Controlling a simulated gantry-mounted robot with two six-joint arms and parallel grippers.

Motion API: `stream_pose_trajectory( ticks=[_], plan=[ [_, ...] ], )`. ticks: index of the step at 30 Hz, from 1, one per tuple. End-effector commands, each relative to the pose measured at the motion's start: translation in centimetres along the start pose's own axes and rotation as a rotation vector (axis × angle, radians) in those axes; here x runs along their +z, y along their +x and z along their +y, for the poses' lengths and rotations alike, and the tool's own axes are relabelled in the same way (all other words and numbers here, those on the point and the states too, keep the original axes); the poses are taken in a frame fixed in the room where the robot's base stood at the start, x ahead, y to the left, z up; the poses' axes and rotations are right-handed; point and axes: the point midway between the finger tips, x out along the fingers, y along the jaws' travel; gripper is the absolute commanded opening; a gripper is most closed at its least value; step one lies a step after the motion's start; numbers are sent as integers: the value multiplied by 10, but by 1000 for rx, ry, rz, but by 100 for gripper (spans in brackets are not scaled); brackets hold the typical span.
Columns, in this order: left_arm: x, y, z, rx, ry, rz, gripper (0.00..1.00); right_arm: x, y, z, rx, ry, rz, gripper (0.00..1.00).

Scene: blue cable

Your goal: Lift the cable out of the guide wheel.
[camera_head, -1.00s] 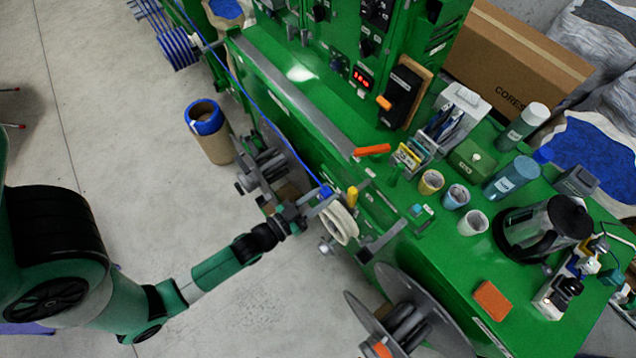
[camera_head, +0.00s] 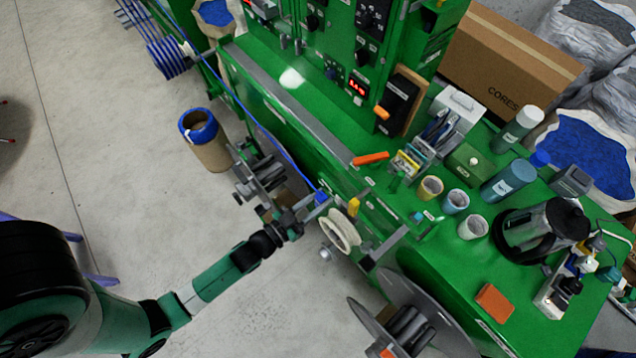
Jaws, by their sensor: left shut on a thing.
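The blue cable (camera_head: 285,153) runs from the upper left along the green machine's front edge down to my left gripper. The cream guide wheel (camera_head: 342,232) is mounted at the machine's front, just right of and below that gripper. My left gripper (camera_head: 312,205) is shut on the cable, close beside the wheel's upper left rim. The fingertips are small here, and a blue piece (camera_head: 321,197) shows at them. I cannot tell whether any cable still lies in the wheel's groove. My right gripper is not in view.
A yellow part (camera_head: 353,207) stands close above the wheel. A grey-flanged reel (camera_head: 415,315) is below right, and a dark spool holder (camera_head: 258,172) is to the left. A cardboard tube with a blue rim (camera_head: 205,140) stands on the floor. The floor around my forearm is clear.

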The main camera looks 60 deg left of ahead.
Motion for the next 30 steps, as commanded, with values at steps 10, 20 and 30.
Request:
stream_pose_trajectory(
  ticks=[10,20,30],
  plan=[
    [-2,-8,-6,-6,3,-1,0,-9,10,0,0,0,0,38],
    [2,-24,-15,-6,2,0,0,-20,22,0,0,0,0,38],
    [6,-42,-25,-6,2,0,0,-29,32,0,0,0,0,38]
  ],
)
